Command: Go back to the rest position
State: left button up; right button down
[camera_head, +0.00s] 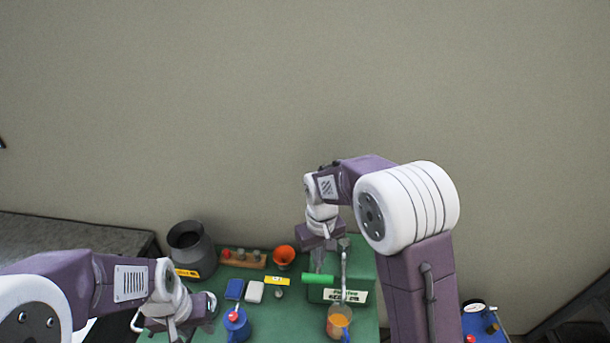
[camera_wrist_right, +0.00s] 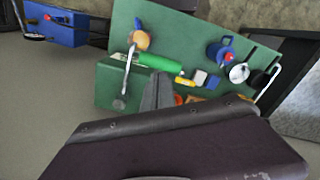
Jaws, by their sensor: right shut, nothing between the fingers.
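My right gripper (camera_head: 319,262) hangs fingers down above the green block (camera_head: 318,292) at the right of the green table (camera_head: 370,318). In the right wrist view its fingers (camera_wrist_right: 158,92) are together and hold nothing. A green cylinder (camera_head: 317,279) lies just below the fingertips in the head view; I cannot tell whether they touch. A metal arm (camera_head: 344,268) stands beside it, above an orange-filled cup (camera_head: 339,321). My left gripper (camera_head: 207,306) is low at the table's left, near a blue mug (camera_head: 237,325); its finger gap cannot be made out.
A dark pot (camera_head: 191,250), a wooden rack (camera_head: 243,258) and an orange funnel (camera_head: 284,256) stand along the back. Blue (camera_head: 234,289) and white (camera_head: 255,291) blocks lie mid-table. A blue box (camera_head: 485,322) is at right. The wall behind is bare.

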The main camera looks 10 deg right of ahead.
jog(key=s+d+m+t, duration=0.3)
jog(key=s+d, duration=0.4)
jog(key=s, duration=0.4)
notch_tip(320, 180, down, 22)
jog(key=s+a+g+b, duration=0.1)
jog(key=s+b, duration=0.1)
jog(key=b, duration=1.9)
jog(key=shift+s+g+b, duration=0.15)
jog(key=shift+g+b, duration=0.15)
jog(key=shift+g, duration=0.1)
jog(key=shift+a+f, duration=0.1)
